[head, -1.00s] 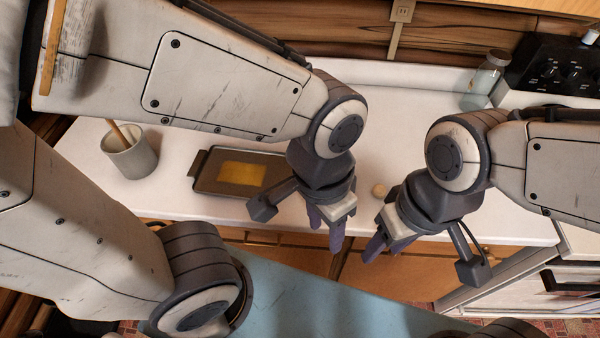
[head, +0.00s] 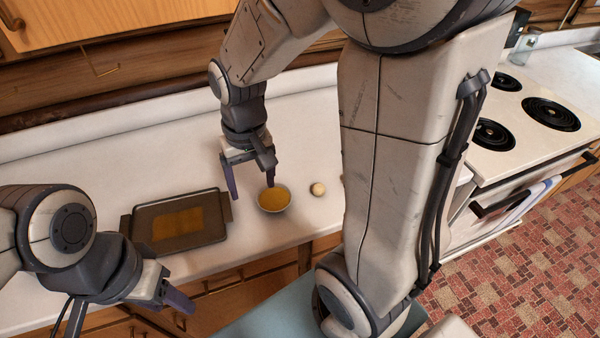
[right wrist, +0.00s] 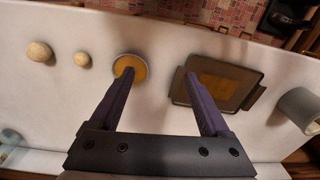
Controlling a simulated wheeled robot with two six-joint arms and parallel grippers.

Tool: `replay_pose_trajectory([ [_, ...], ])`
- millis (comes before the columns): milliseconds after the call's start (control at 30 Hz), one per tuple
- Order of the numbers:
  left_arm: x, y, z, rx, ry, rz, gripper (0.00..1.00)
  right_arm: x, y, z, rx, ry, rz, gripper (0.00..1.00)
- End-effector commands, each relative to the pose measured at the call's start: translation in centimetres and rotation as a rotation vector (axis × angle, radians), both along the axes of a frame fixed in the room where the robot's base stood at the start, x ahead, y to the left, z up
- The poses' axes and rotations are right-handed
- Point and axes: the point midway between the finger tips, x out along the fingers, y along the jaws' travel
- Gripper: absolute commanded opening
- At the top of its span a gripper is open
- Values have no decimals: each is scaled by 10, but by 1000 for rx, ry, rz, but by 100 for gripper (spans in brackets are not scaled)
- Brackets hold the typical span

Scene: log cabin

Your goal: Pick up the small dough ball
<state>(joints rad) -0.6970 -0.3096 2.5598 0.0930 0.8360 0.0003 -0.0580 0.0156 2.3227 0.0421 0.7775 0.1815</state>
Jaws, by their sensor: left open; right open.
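The small dough ball (head: 318,189) is pale and round and sits on the white counter just right of a bowl of yellow contents (head: 274,199). In the right wrist view the small dough ball (right wrist: 82,59) lies between the bowl (right wrist: 130,67) and a larger dough ball (right wrist: 39,51). My right gripper (head: 251,190) is open and empty, pointing down between the tray and the bowl, left of the small ball. One finger overlaps the bowl in both views; contact cannot be told. My left gripper (head: 176,297) is open and empty at the counter's front edge.
A dark tray with a yellow sheet (head: 178,229) lies left of the bowl. A grey cup (right wrist: 301,108) stands beyond it in the right wrist view. The stove (head: 520,115) is at the right. My arm hides part of the counter right of the small ball.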

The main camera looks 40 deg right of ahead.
Motion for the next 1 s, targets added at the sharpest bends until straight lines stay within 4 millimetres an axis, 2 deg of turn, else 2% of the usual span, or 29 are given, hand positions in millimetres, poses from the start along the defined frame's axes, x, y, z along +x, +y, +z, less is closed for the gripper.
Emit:
replay_pose_trajectory([
  [33, 0, 0, -5, 0, 0, 0, 50, 13, -34, -12, -6, 11, -132, 80],
  [100, 0, 0, -8, 0, 0, 0, 50, 24, -73, -23, -11, 18, -276, 80],
  [200, 0, 0, -11, 0, 0, -1, 50, 29, -123, -36, -16, 25, -446, 80],
  [300, 0, 0, -13, 0, 0, -1, 50, 28, -158, -46, -20, 31, -563, 80],
  [400, 0, 0, -14, 0, 0, -1, 50, 25, -179, -52, -22, 34, -629, 80],
  [500, 0, 0, -13, 0, 0, -1, 50, 23, -186, -62, -22, 38, -655, 80],
  [700, 0, 0, -10, 0, 0, -1, 50, 23, -186, -93, -22, 39, -655, 80],
  [1000, 0, 0, -4, 0, 0, 0, 50, 23, -188, -118, -22, 39, -653, 80],
])
